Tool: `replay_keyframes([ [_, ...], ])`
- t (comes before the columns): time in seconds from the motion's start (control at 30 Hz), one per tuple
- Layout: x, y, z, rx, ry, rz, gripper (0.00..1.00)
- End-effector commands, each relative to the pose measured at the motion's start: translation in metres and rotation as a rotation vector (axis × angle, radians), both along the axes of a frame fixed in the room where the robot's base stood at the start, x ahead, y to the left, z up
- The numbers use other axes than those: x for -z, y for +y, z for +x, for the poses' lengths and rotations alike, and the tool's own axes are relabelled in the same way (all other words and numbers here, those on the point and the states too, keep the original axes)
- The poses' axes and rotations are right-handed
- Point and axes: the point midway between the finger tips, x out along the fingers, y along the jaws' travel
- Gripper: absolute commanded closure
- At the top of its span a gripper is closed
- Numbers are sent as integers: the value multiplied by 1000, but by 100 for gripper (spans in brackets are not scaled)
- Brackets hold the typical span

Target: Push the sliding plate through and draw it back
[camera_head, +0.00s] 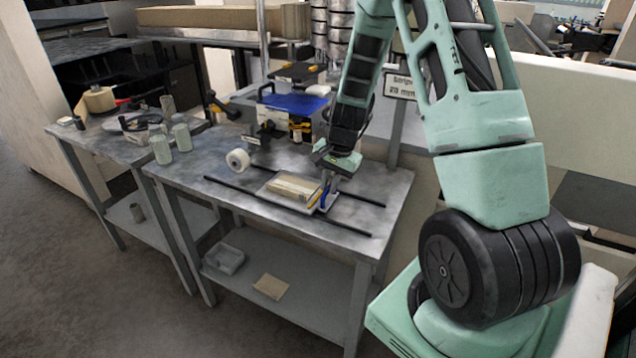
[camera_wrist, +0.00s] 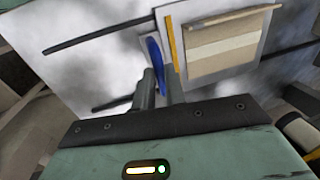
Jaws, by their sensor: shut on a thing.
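The sliding plate (camera_head: 273,188) is a pale flat plate between two dark rails on the metal table. It carries a tan kraft block with a paler band (camera_head: 295,187). In the wrist view the plate (camera_wrist: 172,14) shows at the top, with an orange strip along its edge and the banded block (camera_wrist: 225,45) on it. A blue handle (camera_head: 325,197) stands at the plate's right end; it also shows in the wrist view (camera_wrist: 154,58). My gripper (camera_head: 328,189) is at that end, its fingers (camera_wrist: 160,85) shut on the handle. The exact contact is partly hidden.
Dark rails (camera_head: 335,186) and (camera_head: 316,219) run along the table (camera_head: 385,213). A white tape roll (camera_head: 238,160) lies left of the plate. A blue-topped device (camera_head: 292,103) stands behind. Bottles (camera_head: 161,148) stand on the left table. The table's right front is clear.

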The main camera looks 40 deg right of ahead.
Motion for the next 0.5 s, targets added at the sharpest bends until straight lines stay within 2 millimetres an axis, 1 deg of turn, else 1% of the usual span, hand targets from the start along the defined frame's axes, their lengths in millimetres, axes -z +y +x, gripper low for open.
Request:
replay_keyframes([
  [0.17,0,-2,-5,0,0,0,100],
  [0.47,0,-3,-7,2,5,1,100],
  [0.5,0,-3,-8,2,6,1,79],
])
